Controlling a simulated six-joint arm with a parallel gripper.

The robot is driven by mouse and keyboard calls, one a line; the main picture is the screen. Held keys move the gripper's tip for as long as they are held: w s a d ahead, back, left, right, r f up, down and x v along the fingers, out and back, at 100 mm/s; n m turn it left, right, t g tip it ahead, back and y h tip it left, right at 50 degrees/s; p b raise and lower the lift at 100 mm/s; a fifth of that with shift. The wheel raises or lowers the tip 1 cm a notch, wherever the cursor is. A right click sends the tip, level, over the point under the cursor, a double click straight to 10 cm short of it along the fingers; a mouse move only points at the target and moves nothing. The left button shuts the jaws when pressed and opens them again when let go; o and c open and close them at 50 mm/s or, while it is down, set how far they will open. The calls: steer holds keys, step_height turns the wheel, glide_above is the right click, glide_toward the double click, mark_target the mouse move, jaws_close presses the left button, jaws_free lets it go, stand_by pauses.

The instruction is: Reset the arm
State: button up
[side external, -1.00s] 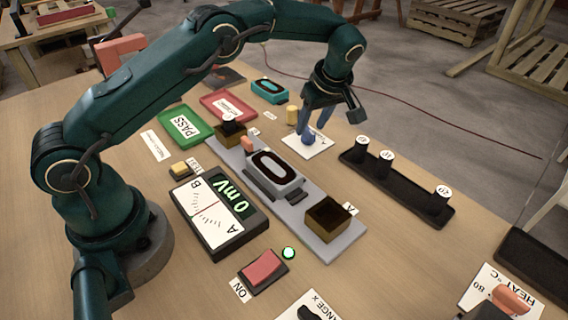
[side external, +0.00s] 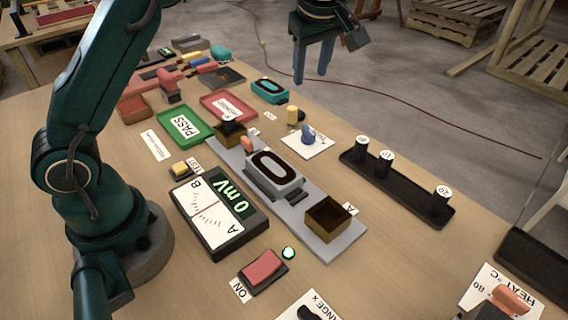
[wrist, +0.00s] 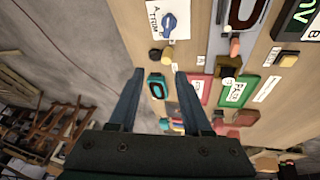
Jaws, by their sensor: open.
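My gripper (side external: 313,62) is raised high above the back of the table in the side view, with its fingers pointing down. In the wrist view my gripper (wrist: 160,88) has its two fingers well apart with nothing held between them. A blue knob (side external: 308,134) stands on a white card (side external: 306,147) on the table, below and apart from the gripper. The blue knob also shows in the wrist view (wrist: 169,22).
The grey detector rail (side external: 318,243) carries two brown boxes and a central counter. A meter reading 0 mV (side external: 222,213), a green PASS tray (side external: 184,128), a red tray (side external: 228,107) and a black rack (side external: 398,190) with labelled cylinders surround it. Space around my raised gripper is clear.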

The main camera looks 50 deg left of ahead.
steer(key=s+r+m+t+h, duration=0.1)
steer(key=s+r+m, duration=0.1)
steer(key=s+r, duration=0.3)
steer(key=s+r+m+t+h, duration=0.1)
steer(key=s+r+m, duration=0.2)
steer(key=s, duration=0.4)
steer(key=s+d+f+m+h, duration=0.1)
steer(key=s+d+f+m, duration=0.3)
steer(key=s+f+m, duration=0.4)
steer(key=s+m, duration=0.2)
steer(key=s, duration=0.1)
steer(key=shift+s+f+t+h, duration=0.25)
steer(key=shift+f+t+h, duration=0.15)
